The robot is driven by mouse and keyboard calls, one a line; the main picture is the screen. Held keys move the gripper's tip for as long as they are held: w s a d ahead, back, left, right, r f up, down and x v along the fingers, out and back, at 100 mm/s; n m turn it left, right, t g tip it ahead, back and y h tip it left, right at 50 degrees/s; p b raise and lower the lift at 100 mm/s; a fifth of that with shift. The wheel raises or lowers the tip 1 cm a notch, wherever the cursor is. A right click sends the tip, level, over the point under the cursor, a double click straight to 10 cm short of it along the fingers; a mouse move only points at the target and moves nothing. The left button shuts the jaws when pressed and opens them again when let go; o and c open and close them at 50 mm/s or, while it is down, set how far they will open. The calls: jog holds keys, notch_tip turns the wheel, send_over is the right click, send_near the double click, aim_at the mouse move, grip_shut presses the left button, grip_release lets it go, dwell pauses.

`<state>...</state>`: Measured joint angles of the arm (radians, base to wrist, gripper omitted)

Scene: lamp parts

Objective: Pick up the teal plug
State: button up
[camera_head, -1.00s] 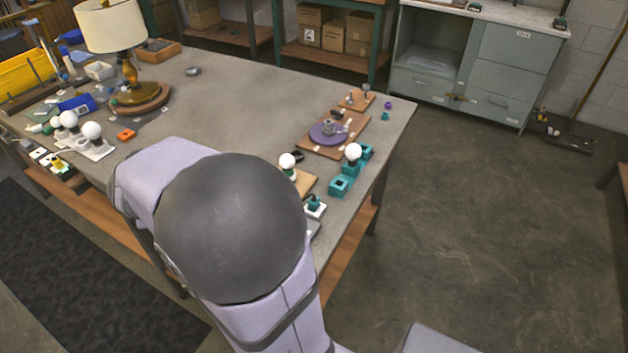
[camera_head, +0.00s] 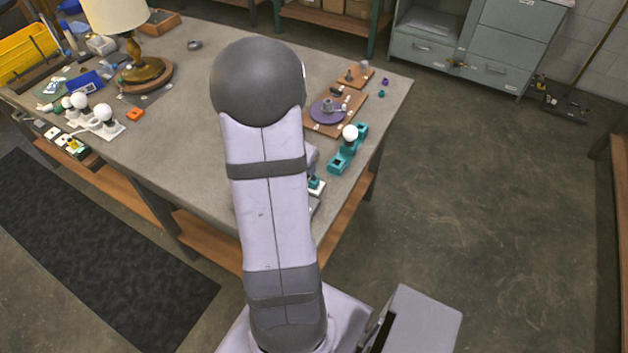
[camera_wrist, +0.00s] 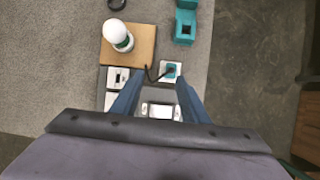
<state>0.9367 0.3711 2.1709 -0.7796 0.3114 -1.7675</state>
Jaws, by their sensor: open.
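The teal plug (camera_wrist: 171,70) sits on a small white socket plate (camera_wrist: 163,77) in the wrist view, with a black cord curling off to its left. In the head view the plug (camera_head: 316,184) is partly hidden beside my arm. My gripper (camera_wrist: 159,80) is open, its two fingers pointing at the table with the plug just beyond the tips, nearer the right one. Nothing is held between the fingers. The gripper itself is hidden behind my arm in the head view.
A wooden board with a white bulb (camera_wrist: 117,33) stands left of the plug. White switch plates (camera_wrist: 118,78) lie near the left finger. The table's right edge is close.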

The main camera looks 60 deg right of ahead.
aim_at(314, 182)
jog(key=shift+y, duration=0.3)
jog(key=shift+s+d+f+b, duration=0.35)
jog(key=shift+d+f, duration=0.1)
jog(key=shift+f, duration=0.85)
jog(key=shift+s+d+f+b, duration=0.35)
jog(key=shift+d+f, duration=0.15)
jog(key=shift+f, duration=0.8)
jog(key=shift+s+d+f+b, duration=0.25)
jog(key=shift+s+d+f, duration=0.15)
jog(key=shift+f, duration=0.9)
grip_shut()
